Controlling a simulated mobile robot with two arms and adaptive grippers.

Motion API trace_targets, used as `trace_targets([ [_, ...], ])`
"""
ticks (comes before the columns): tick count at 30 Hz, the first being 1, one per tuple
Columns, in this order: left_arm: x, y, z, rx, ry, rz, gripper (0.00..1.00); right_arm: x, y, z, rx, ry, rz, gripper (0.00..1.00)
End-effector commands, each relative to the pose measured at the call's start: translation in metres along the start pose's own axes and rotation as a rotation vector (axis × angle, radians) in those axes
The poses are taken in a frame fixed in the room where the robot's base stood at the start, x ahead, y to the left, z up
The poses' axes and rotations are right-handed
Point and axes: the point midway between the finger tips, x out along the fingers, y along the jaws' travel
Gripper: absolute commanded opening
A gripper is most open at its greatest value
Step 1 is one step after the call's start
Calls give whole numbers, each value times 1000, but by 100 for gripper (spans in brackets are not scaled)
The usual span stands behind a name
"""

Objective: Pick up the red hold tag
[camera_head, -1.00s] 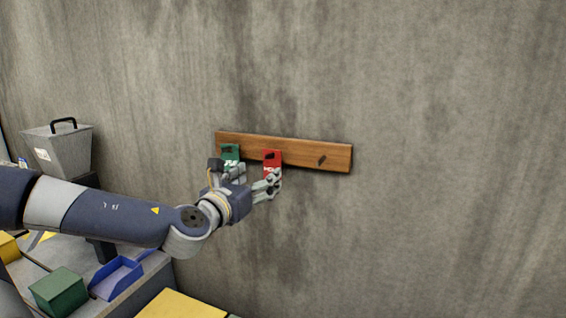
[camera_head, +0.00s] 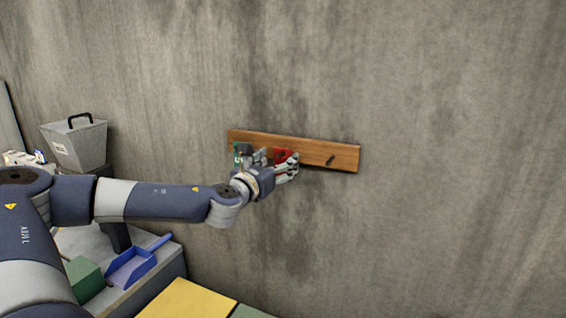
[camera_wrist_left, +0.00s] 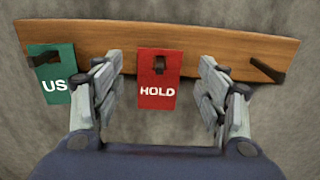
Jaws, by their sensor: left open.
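The red hold tag (camera_wrist_left: 157,80) hangs on a dark peg of the wooden rail, its white word HOLD facing my left wrist camera. In the head view the red tag (camera_head: 282,155) is partly covered by my left gripper. My left gripper (camera_wrist_left: 158,88) is open, one finger on each side of the tag, with gaps visible between the fingers and its edges. In the head view the left gripper (camera_head: 276,164) is up at the rail. My right gripper is not in view.
The wooden rail (camera_head: 333,155) is fixed to a grey wall. A green tag (camera_wrist_left: 52,75) hangs left of the red one, close to the left finger; a bare peg (camera_wrist_left: 267,71) is at right.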

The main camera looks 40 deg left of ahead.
Motion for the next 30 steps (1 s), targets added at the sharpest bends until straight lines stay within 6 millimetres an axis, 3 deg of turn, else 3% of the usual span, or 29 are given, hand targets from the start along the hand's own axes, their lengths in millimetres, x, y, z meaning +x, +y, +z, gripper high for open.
trace_targets([
  [9, 19, 3, -1, 4, 2, 3, 67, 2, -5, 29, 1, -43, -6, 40],
  [23, 26, 1, 1, -1, -1, -1, 67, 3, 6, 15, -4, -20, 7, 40],
  [28, 26, 1, 1, -1, -1, -1, 35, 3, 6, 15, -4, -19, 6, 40],
  [30, 26, 1, 1, -1, -1, -1, 30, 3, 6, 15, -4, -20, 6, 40],
])
